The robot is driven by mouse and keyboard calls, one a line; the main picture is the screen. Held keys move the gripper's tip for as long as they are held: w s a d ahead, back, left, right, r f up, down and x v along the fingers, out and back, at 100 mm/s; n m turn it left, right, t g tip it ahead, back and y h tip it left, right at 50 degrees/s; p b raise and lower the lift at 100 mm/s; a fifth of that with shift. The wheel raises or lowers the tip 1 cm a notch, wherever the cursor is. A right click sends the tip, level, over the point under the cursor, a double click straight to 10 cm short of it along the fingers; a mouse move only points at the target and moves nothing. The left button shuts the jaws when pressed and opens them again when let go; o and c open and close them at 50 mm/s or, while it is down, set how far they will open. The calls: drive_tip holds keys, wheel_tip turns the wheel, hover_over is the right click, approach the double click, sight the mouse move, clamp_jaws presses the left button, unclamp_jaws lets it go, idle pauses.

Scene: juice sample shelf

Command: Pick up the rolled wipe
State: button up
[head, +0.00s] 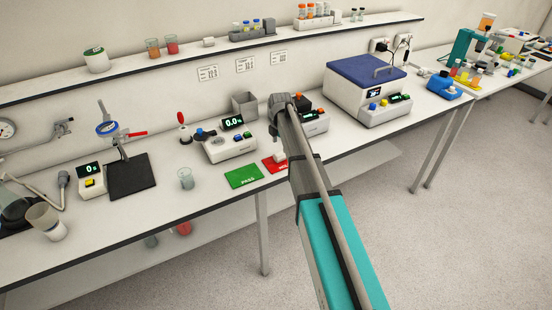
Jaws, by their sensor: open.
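My arm reaches from the bottom right up over the bench in the head view. My gripper (277,128) is at its far end, above the bench just behind the red mat (270,165); its fingertips are mostly hidden by the arm, and I see nothing held in it. A small white object (279,155) lies on the red mat, close in front of the gripper. Another small whitish object (208,42) lies on the wall shelf. Both are too small to tell which is the rolled wipe.
A green mat (244,176) and a glass beaker (185,178) are left of the red mat. A scale-like device (230,148) and a grey bin (245,104) stand behind. A blue-lidded machine (365,88) is at right. The shelf (130,72) runs above the bench.

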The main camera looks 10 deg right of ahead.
sight(280, 153)
drive_tip(key=shift+f, duration=0.1)
drive_tip(key=f+b, duration=0.3)
drive_tip(key=shift+s+f, duration=0.15)
drive_tip(key=shift+s, duration=0.25)
drive_tip(key=shift+f+b, duration=0.9)
drive_tip(key=shift+b, duration=0.25)
drive_tip(key=c, duration=1)
